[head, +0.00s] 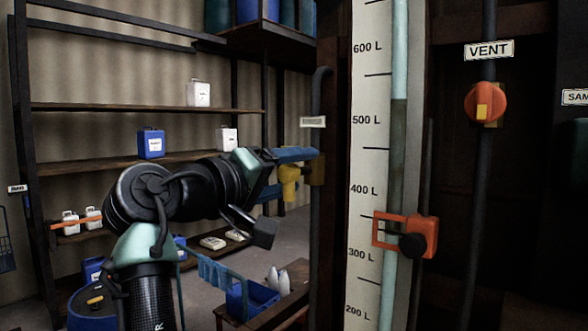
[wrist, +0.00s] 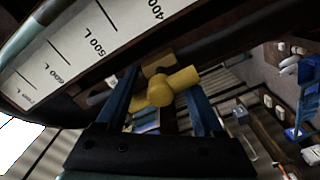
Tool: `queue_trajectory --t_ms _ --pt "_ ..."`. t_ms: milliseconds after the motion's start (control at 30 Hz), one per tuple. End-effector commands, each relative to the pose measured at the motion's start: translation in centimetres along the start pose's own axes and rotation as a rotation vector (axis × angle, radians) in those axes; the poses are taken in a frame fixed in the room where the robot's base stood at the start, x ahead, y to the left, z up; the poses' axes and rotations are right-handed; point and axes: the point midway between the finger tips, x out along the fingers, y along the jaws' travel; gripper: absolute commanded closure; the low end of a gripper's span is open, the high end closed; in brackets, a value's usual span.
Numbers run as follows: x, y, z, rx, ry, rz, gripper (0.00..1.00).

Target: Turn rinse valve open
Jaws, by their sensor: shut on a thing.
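A yellow valve (head: 289,184) sits on a dark vertical pipe left of the level scale. The small label (head: 312,122) above it is too small to read. In the wrist view the yellow handle (wrist: 160,94) shows as a stubby crossed bar between the two blue fingers. My gripper (head: 312,154) reaches in from the left at the valve, its fingers across the upper part of it. In the wrist view my gripper (wrist: 163,80) has one finger on each side of the handle and is shut on it. The fingers hide part of the valve body.
The level scale (head: 367,150) stands close right of my gripper, with an orange clamp (head: 425,236) on it. An orange knob (head: 485,102) sits under the VENT sign (head: 489,50). Shelves (head: 150,107) with containers stand behind my arm. A blue crate (head: 252,299) is low down.

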Motion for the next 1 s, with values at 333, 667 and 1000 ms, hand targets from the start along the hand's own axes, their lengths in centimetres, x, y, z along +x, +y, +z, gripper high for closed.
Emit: queue_trajectory --t_ms 333,667,1000 --pt "0.10 -0.37 0.27 -0.035 -0.007 -0.002 0.87" --pt "0.11 -0.35 0.26 -0.032 -0.007 -0.003 0.06" --pt "-0.45 -0.31 0.17 -0.024 -0.002 -0.001 0.06"
